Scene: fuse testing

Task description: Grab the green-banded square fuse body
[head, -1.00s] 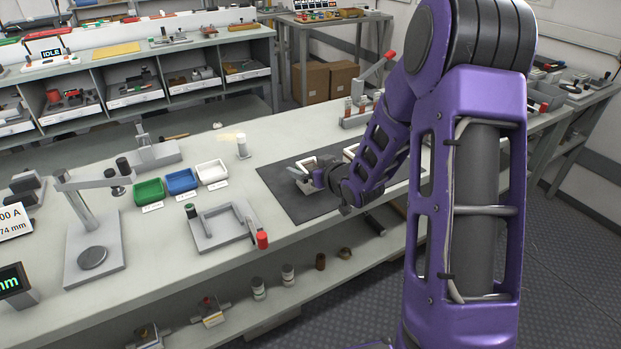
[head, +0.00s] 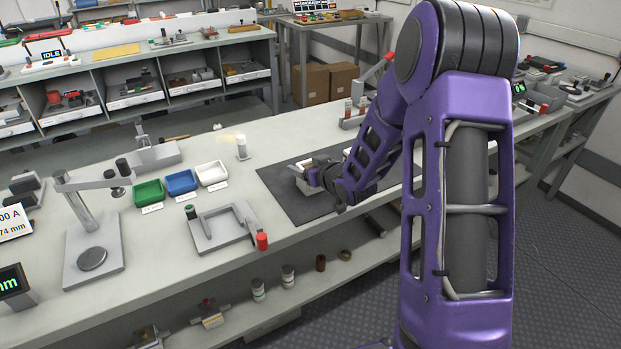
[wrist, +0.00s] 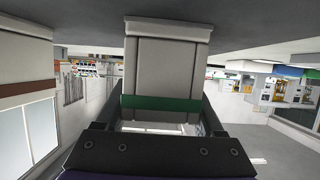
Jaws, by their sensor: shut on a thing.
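The green-banded square fuse body (wrist: 165,70) is a pale square block with a flanged end and a green band, seen upside down in the wrist view. My gripper (wrist: 160,108) is shut on it, with one finger on each side near the green band. Its flanged end is at the dark surface along the top of the wrist view, and I see no clear gap there. In the head view my gripper (head: 313,177) is low over the dark mat (head: 290,208) and largely hides the fuse body.
A brown-banded fuse body (wrist: 25,60) stands close by on the left in the wrist view. Green (head: 149,192), blue (head: 181,181) and white (head: 211,173) trays sit left of the mat. A grey fixture with a red-tipped handle (head: 262,241) is in front of them.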

